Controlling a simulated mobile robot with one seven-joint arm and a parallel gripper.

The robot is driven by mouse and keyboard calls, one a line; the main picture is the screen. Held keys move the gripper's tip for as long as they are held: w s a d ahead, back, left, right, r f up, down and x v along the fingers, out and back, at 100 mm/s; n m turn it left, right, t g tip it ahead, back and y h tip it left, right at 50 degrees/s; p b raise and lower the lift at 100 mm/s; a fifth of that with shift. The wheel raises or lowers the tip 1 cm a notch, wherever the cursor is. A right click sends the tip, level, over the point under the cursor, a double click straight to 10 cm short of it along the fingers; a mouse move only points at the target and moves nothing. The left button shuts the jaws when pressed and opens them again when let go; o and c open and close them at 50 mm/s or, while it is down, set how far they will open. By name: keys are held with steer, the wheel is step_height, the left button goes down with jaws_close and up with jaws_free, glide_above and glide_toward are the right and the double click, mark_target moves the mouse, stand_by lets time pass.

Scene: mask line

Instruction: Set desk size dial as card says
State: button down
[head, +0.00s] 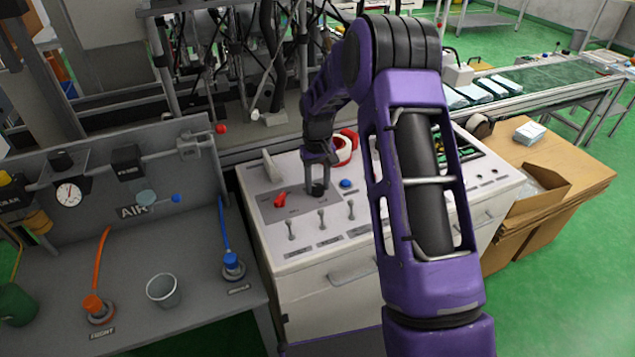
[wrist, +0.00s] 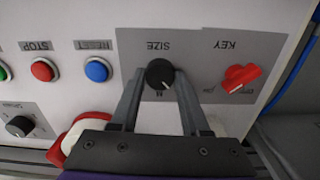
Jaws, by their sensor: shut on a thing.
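The size dial (wrist: 158,73) is a round black knob on the grey panel of the white desk (head: 300,256). Its SIZE label reads upside down in the wrist view. My gripper (wrist: 160,79) is shut on the dial, one finger on each side. A letter M shows just below the dial, and a small light mark on the dial is near it. Other size letters are hidden or not legible. In the head view my gripper (head: 318,184) points down onto the panel. No readable card shows in either view.
Beside the dial are a red key switch (wrist: 240,78), a blue reset button (wrist: 97,70) and a red stop button (wrist: 43,69). A red-and-white round thing (head: 345,147) stands close behind my gripper. Several toggle levers (head: 321,218) stand in front.

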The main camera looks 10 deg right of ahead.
mark_target(317, 187)
steer(key=shift+n, duration=0.5)
steer(key=shift+c, duration=1.9)
jaws_free()
step_height(317, 187, up, 18)
steer(key=p, duration=0.1)
steer(key=shift+f+p, duration=0.25)
steer(key=shift+p, duration=0.05)
